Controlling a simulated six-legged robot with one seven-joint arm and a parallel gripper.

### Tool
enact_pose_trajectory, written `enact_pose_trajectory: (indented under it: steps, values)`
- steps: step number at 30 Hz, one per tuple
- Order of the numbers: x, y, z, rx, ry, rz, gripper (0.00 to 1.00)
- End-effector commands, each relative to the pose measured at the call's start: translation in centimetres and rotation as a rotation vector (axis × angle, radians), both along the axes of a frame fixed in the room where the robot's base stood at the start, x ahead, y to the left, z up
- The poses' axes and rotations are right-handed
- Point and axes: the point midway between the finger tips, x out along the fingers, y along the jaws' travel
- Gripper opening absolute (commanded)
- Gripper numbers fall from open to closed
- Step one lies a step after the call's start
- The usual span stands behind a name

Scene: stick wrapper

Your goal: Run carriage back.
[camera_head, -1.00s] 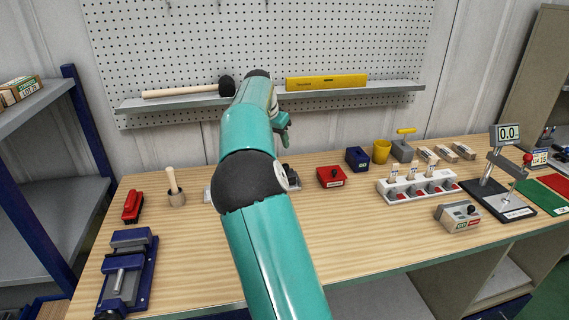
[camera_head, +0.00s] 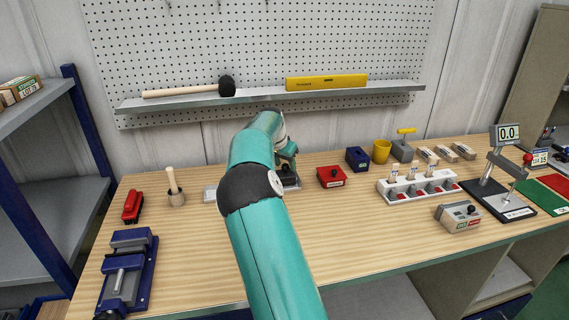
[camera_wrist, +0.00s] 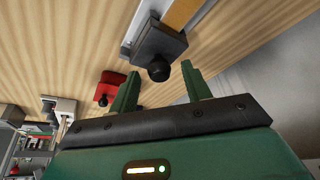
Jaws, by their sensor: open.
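The carriage is a dark grey block (camera_wrist: 157,42) with a round black knob, sitting on a pale rail (camera_wrist: 140,22) with an orange strip beside it in the wrist view. In the head view the carriage (camera_head: 291,183) shows below my gripper (camera_head: 287,152), and one end of the rail (camera_head: 209,193) shows left of my arm; the middle is hidden behind my arm. In the wrist view my gripper (camera_wrist: 160,78) is open and empty. The knob appears between the lines of its two green fingers, just beyond the tips; I see no contact.
A red box with a knob (camera_head: 331,177) stands close to the right of the carriage. A blue block (camera_head: 357,158) and a yellow cup (camera_head: 381,151) stand farther right. The shelf (camera_head: 180,103) runs behind.

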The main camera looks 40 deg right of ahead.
Motion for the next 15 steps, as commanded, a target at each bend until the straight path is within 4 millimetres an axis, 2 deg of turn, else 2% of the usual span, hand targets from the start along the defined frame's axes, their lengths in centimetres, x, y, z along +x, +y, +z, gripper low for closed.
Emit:
enact_pose_trajectory:
  steps: [1, 8, 9, 15]
  values:
    - [0.0, 0.01, 0.02, 0.0, 0.0, 0.0, 0.48]
    - [-0.01, 0.01, 0.04, 0.0, 0.0, 0.0, 0.03]
    - [-0.01, 0.02, 0.05, 0.0, 0.0, 0.0, 0.0]
    - [0.08, 0.21, 0.06, 0.0, 0.0, 0.0, 0.0]
